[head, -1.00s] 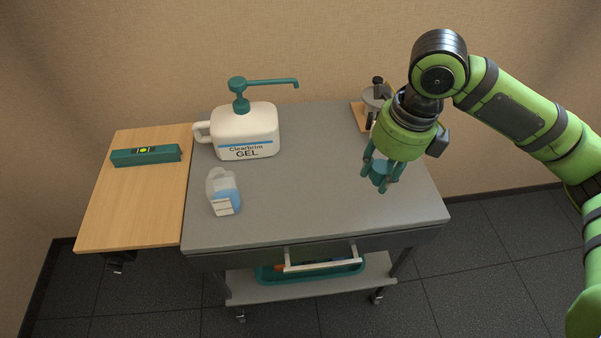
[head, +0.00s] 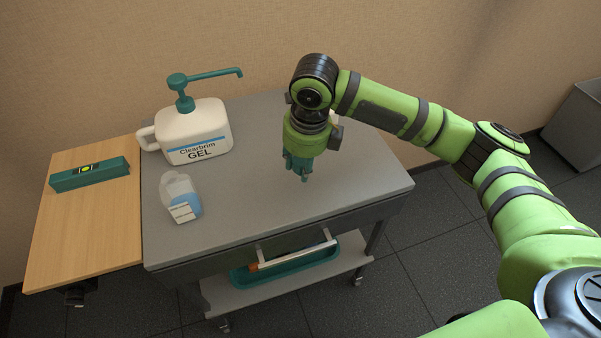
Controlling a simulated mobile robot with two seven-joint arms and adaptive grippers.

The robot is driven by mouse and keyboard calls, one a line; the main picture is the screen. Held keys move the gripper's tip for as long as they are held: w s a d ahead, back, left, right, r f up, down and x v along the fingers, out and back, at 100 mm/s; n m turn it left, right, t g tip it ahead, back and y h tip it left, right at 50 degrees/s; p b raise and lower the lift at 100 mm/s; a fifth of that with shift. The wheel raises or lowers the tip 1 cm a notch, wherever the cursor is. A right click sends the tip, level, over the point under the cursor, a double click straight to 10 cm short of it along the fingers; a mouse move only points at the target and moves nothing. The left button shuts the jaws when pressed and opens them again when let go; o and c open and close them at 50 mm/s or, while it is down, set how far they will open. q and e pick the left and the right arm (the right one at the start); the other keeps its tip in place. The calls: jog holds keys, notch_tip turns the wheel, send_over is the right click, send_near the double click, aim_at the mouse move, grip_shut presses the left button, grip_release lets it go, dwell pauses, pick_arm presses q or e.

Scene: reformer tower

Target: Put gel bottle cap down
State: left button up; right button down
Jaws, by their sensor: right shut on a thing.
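My right gripper (head: 299,168) is shut on the small teal gel bottle cap, over the right-hand part of the grey cart top (head: 250,196). The cap is mostly hidden by the fingers, and I cannot tell whether it touches the surface. A small clear bottle (head: 180,197) with blue gel and a white label is on the cart, left of the gripper; no cap shows on it. The large white gel jug (head: 196,133) with a teal pump stands behind it. My left gripper is not in view.
A wooden side leaf (head: 95,225) on the left carries a teal level (head: 90,174). A drawer handle (head: 298,250) fronts the cart; a teal tray (head: 284,267) sits on the lower shelf. A grey bin (head: 578,125) stands far right. The cart top between bottle and gripper is clear.

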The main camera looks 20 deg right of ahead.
aim_at(301, 186)
jog(key=shift+f, duration=2.05)
jog(key=c, duration=0.9)
grip_release()
jog(key=shift+f, duration=0.15)
jog(key=shift+o, duration=0.2)
notch_tip(301, 186, up, 12)
jog(key=s, duration=0.1)
jog(key=shift+s+d, duration=0.25)
jog(key=shift+s, duration=0.1)
